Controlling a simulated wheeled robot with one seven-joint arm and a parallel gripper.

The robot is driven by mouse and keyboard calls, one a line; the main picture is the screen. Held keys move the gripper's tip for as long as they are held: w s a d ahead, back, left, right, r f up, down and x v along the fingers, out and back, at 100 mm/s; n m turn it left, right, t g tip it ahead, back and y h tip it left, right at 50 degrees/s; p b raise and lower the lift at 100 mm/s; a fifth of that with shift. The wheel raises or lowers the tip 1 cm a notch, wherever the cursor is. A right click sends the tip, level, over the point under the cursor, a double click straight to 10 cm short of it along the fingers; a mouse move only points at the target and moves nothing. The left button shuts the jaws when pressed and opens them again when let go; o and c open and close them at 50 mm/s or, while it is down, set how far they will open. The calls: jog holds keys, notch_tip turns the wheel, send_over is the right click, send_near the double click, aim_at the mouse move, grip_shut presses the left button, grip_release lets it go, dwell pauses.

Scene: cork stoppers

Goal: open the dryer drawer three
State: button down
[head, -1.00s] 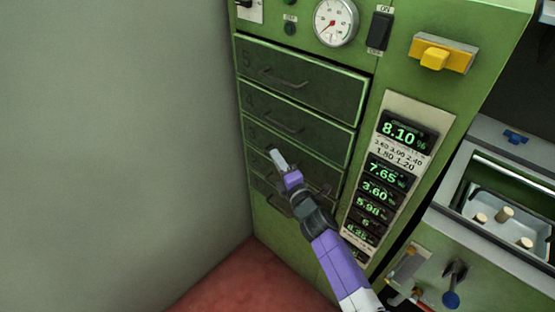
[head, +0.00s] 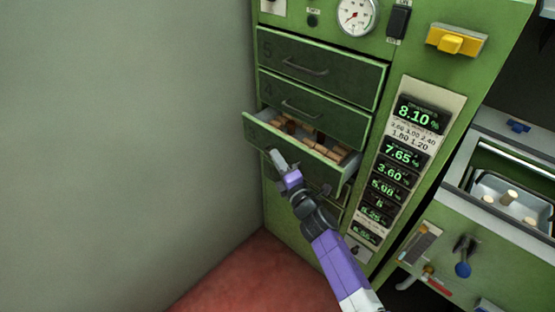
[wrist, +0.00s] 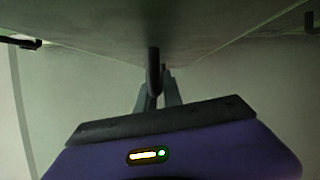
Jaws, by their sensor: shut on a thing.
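The green dryer cabinet has a column of drawers at its left. Drawer three (head: 254,130) is pulled partly out, below the shut drawers marked 4 (head: 280,90) and 5 (head: 340,72). Several cork stoppers (head: 318,150) lie in it. My gripper (head: 276,158) is at the drawer's front, shut on its handle. In the wrist view the dark handle bar (wrist: 153,70) stands between the two fingers of my gripper (wrist: 158,88). The lower drawers are mostly hidden behind my arm.
A grey wall (head: 130,130) stands close on the left. Right of the drawers is a panel of green number displays (head: 402,152). Further right is a metal tray (head: 520,205) with a few corks. The red floor (head: 240,270) is clear.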

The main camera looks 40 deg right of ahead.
jog(key=shift+f, duration=0.1)
jog(key=c, duration=1.5)
grip_release()
jog(key=shift+v, duration=3.95)
jog(key=s+a+f+m+y, duration=0.1)
jog(key=s+a+m+y, duration=0.2)
jog(key=s+a+m, duration=0.85)
jog(key=s+a+r+m+g+y, duration=0.1)
jog(key=s+a+r, duration=0.2)
jog(key=s, duration=0.4)
jog(key=s+a+r+m+g+y, duration=0.1)
jog(key=s+a+r+m, duration=0.1)
jog(key=s, duration=0.5)
jog(key=s+a+r+m+y, duration=0.1)
jog(key=s+a+r, duration=0.3)
jog(key=s, duration=0.3)
jog(key=shift+s+a+r+m+g+p, duration=0.15)
jog(key=shift+a+r+g, duration=0.05)
jog(key=shift+a, duration=0.25)
jog(key=shift+s+a+r+m+g+p, duration=0.1)
jog(key=shift+s+a+r+g+p, duration=0.1)
jog(key=shift+a, duration=0.25)
